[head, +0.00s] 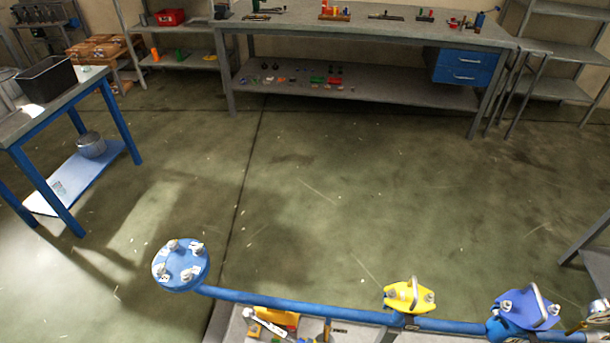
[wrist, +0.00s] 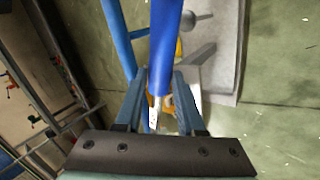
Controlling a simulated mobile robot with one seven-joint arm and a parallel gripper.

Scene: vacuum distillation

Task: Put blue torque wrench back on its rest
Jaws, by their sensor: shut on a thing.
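The blue torque wrench (wrist: 165,45) appears in the wrist view as a bright blue bar running from the top edge down between my fingers. My gripper (wrist: 161,85) is shut on it. A pale metal piece with small marks (wrist: 153,115) shows between the fingers at the bar's lower end; I cannot tell if it is part of the wrench. My gripper is not clearly visible in the head view. The rest cannot be made out in either view.
A long blue pipe (head: 300,305) crosses the bottom of the head view, with a round blue bolted flange (head: 180,265) at its left end. A yellow-topped valve (head: 409,296) and a blue-topped valve (head: 527,308) stand along it. The floor (head: 310,190) beyond is clear.

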